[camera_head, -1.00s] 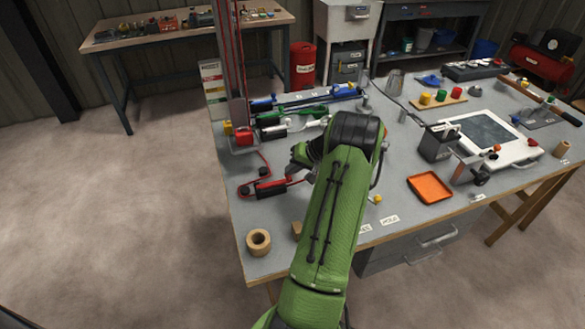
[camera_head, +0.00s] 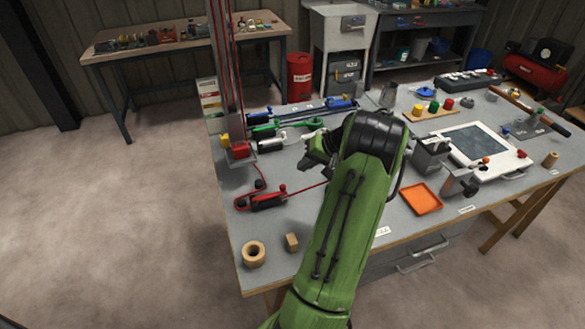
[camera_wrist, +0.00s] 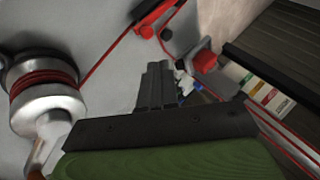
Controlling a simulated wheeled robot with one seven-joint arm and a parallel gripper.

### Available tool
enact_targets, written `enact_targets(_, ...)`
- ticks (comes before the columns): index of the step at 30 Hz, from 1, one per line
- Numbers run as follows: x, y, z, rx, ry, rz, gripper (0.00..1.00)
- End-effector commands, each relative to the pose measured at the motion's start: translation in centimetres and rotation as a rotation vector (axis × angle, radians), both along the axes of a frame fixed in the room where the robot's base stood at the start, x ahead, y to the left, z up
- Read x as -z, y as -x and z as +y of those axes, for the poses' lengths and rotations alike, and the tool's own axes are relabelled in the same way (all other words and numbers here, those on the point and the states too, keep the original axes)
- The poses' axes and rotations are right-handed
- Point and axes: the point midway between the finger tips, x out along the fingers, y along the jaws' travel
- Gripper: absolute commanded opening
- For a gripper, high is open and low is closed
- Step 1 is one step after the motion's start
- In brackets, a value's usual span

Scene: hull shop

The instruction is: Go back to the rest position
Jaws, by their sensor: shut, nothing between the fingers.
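My gripper (camera_wrist: 158,85) shows in the wrist view with its dark fingers together and nothing between them. In the head view my green arm reaches over the grey workbench (camera_head: 300,225), and my gripper (camera_head: 308,168) is partly hidden at the arm's bent end. A red clamp-like tool (camera_head: 264,201) with a red cord lies on the bench to the left of my gripper, apart from it. In the wrist view a silver spool (camera_wrist: 45,95) wound with red cord stands at the left.
A wooden ring (camera_head: 253,254) and a small wooden block (camera_head: 292,242) sit at the bench's front left. An orange tray (camera_head: 422,198) and a white framed panel (camera_head: 480,147) lie to the right. A post with a red block (camera_head: 239,150) stands at the left edge. Floor at left is clear.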

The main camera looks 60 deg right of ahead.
Motion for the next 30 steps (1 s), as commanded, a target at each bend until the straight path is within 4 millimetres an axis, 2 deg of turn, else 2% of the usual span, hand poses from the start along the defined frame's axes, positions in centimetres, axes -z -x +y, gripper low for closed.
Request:
enact_targets(12,-0.4,0.3,-0.1,0.001,0.003,0.001,0.0)
enact_targets(14,-0.9,-0.4,0.5,-0.016,0.012,0.007,0.0)
enact_targets(16,-2.6,-2.6,2.5,-0.065,0.038,0.031,0.0)
enact_targets(17,-3.7,-3.8,3.9,-0.095,0.056,0.047,0.0)
enact_targets(20,-7.7,-7.8,10.5,-0.218,0.134,0.107,0.0)
enact_targets(21,-9.1,-8.9,13.6,-0.266,0.167,0.13,0.0)
enact_targets(23,-11.1,-9.8,18.4,-0.34,0.221,0.158,0.0)
enact_targets(24,-12.3,-9.9,21.7,-0.386,0.26,0.173,0.0)
enact_targets(26,-13.9,-9.3,26.6,-0.46,0.32,0.187,0.0)
enact_targets(27,-14.7,-8.4,29.7,-0.505,0.357,0.193,0.0)
enact_targets(29,-15.6,-6.4,33.9,-0.573,0.415,0.194,0.0)
enact_targets(30,-15.9,-4.8,36.3,-0.615,0.451,0.192,0.0)
